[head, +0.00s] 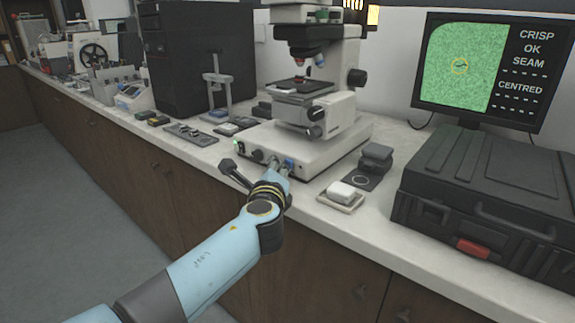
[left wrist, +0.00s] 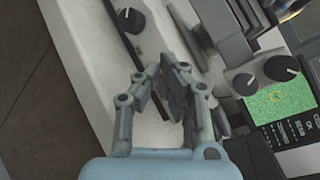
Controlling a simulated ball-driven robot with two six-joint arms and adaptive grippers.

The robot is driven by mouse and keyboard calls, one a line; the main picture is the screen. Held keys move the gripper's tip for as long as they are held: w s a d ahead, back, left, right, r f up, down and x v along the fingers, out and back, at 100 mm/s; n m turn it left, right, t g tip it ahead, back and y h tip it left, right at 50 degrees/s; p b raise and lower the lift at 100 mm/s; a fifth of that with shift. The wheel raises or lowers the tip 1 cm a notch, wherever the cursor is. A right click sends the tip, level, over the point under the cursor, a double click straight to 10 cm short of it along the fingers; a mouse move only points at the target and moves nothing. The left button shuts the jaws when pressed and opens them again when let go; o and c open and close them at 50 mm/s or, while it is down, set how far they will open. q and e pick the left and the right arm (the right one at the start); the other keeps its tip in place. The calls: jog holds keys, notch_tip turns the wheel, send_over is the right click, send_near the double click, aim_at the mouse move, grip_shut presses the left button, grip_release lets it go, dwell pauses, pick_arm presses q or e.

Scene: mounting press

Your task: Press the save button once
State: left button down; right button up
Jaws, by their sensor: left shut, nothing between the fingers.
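The microscope (head: 300,95) stands on a white base (head: 325,150). The base's front face has a green light (head: 236,143), dark knobs and a small blue part (head: 289,163). No save label is legible, so I cannot tell which control is the save button. My left gripper (head: 281,170) is shut and empty, with its fingertips close to the front face beside the blue part. I cannot tell whether they touch it. In the left wrist view the fingers (left wrist: 168,80) come together near the pale base, and a black knob (left wrist: 130,19) shows beyond. My right gripper is out of view.
A monitor (head: 462,65) shows a green picture and the words CRISP, OK, SEAM and CENTRED. A black case (head: 485,190) fills the right of the counter. A small white block on a tray (head: 340,193) and a dark block (head: 376,158) sit right of the base.

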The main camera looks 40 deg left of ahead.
pick_arm(q)
jog(key=shift+w, duration=0.1)
dwell(0.5)
jog(key=shift+w, duration=0.35)
jog(key=shift+w+b, duration=0.35)
dwell(0.5)
jog(key=shift+s, duration=0.8)
jog(key=s+p, duration=0.1)
jog(key=s, duration=0.4)
jog(key=shift+a, duration=0.2)
dwell(1.0)
